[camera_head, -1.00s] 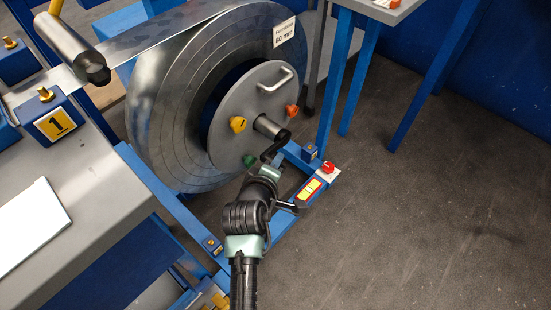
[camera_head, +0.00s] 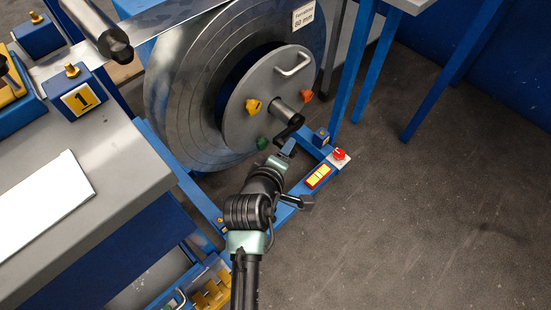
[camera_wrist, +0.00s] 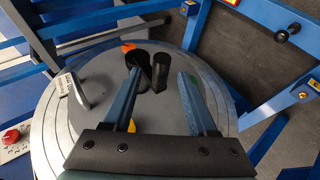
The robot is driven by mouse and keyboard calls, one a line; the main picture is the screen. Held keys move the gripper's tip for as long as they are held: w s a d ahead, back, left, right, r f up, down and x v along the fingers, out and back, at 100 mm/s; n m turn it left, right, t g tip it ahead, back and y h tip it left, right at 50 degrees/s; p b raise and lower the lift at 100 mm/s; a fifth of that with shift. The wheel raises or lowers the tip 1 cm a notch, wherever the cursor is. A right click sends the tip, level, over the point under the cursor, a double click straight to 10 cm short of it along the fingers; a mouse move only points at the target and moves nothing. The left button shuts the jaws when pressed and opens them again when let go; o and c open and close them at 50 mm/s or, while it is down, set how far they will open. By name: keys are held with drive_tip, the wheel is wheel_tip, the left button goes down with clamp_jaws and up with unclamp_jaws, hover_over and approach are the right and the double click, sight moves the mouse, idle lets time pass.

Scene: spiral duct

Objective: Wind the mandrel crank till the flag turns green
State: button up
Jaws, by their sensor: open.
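The mandrel's grey disc (camera_head: 240,128) sits in the middle of a large steel strip coil (camera_head: 185,120) in the head view. A short shaft juts from the disc, with a dark crank (camera_head: 289,131) at its end. In the wrist view the black crank handle (camera_wrist: 161,67) lies between and beyond the blue fingertips, with a gap on each side. My gripper (camera_head: 287,149) is just below the crank in the head view. In the wrist view my gripper (camera_wrist: 160,82) is open and empty. I cannot pick out a flag for certain.
The disc carries a yellow knob (camera_head: 254,106), an orange knob (camera_head: 306,95), a green knob (camera_head: 262,143) and a pale bar handle (camera_head: 294,65). A blue base frame with a red switch (camera_head: 339,154) lies close below. A grey bench (camera_head: 125,165) stands left; open floor lies right.

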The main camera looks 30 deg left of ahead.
drive_tip(key=p+v, duration=0.2)
drive_tip(key=v, duration=0.7)
drive_tip(key=shift+p, duration=0.3)
drive_tip(key=shift+r, duration=0.15)
idle(0.5)
